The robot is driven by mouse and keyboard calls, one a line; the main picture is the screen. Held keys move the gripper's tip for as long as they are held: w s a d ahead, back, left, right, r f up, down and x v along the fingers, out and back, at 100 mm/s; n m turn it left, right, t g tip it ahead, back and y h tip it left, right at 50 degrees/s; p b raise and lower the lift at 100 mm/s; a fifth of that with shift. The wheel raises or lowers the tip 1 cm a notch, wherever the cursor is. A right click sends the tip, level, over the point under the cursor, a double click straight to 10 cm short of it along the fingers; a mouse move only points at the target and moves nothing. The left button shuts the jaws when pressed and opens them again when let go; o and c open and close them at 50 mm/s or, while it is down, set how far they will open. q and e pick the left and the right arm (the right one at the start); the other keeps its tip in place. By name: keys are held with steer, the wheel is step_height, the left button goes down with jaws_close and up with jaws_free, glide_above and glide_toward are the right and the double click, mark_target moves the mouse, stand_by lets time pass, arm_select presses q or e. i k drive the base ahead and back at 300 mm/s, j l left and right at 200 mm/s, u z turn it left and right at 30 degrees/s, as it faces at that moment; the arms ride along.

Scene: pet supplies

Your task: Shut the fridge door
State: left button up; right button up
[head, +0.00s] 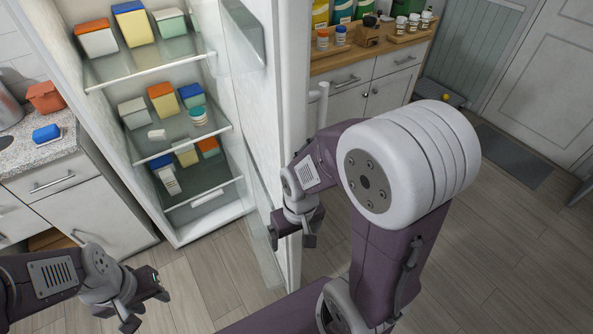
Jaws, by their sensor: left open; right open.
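The white fridge (180,236) stands open at the left, with boxes and tubs on its glass shelves. Its door (293,70) is swung wide open toward me, edge-on, with clear bins on its inner side. A pale handle (322,102) sticks out on the door's outer side. My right gripper (294,238) is open at the lower part of the door's free edge and overlaps it in the picture; I cannot tell whether it touches. My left gripper (146,308) is open and empty, low at the left, in front of the fridge and above the floor.
A counter with a red-orange tub (45,97) and a blue-lidded box (46,134) stands left of the fridge. A wooden-topped cabinet (385,68) with jars is behind the door. Wood floor (480,230) is free at the right, with a grey mat (512,157).

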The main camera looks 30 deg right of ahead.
mark_target(268, 43)
steer(key=l+u, duration=0.15)
steer(key=l, duration=1.5)
